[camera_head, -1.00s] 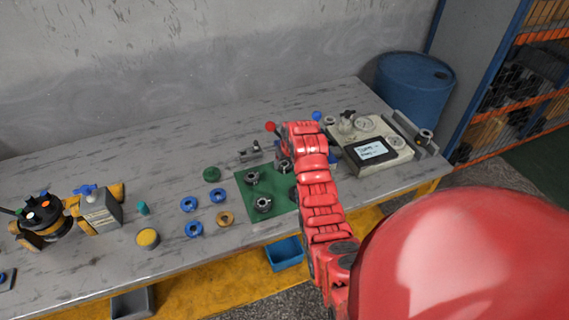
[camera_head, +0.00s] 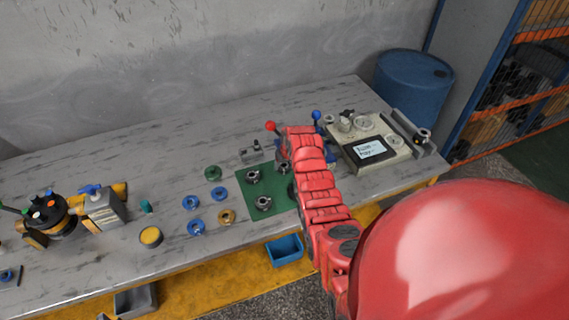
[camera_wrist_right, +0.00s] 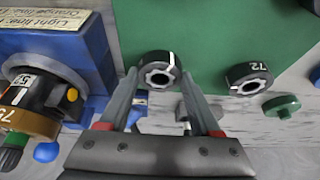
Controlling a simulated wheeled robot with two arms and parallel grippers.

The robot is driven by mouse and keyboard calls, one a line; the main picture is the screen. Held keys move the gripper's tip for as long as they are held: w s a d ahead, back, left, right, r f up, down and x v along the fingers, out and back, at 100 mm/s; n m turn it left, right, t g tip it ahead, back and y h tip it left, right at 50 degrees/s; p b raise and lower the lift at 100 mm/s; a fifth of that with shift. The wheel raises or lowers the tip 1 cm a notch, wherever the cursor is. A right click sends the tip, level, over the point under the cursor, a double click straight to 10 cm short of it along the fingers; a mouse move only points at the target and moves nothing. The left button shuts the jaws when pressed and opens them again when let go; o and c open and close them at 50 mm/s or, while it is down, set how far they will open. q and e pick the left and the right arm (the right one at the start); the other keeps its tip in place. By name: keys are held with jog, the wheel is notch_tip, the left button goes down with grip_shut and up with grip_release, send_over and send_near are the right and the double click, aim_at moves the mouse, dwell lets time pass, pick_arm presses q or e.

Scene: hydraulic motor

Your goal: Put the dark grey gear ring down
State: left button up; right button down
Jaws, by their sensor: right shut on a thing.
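The dark grey gear ring (camera_wrist_right: 160,70), with a white mark, sits between the fingertips of my right gripper (camera_wrist_right: 159,76) in the right wrist view. The gripper is shut on it. The green mat (camera_wrist_right: 200,40) lies behind the ring; I cannot tell whether the ring touches it. In the head view my right arm reaches over the right part of the mat (camera_head: 278,203) and hides the fingertips. Two dark gear rings (camera_head: 253,177) (camera_head: 263,204) stand on the mat in the head view. A ring marked 72 (camera_wrist_right: 248,77) shows in the right wrist view. My left gripper is not in view.
Several blue rings (camera_head: 191,202), a brass ring (camera_head: 226,217) and a green cap (camera_head: 213,173) lie left of the mat. A blue unit (camera_wrist_right: 60,65) stands close to the gripper in the right wrist view. A gauge box (camera_head: 368,148) stands at right.

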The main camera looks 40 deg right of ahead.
jog(key=shift+c, duration=0.5)
grip_release()
jog(key=shift+f, duration=0.1)
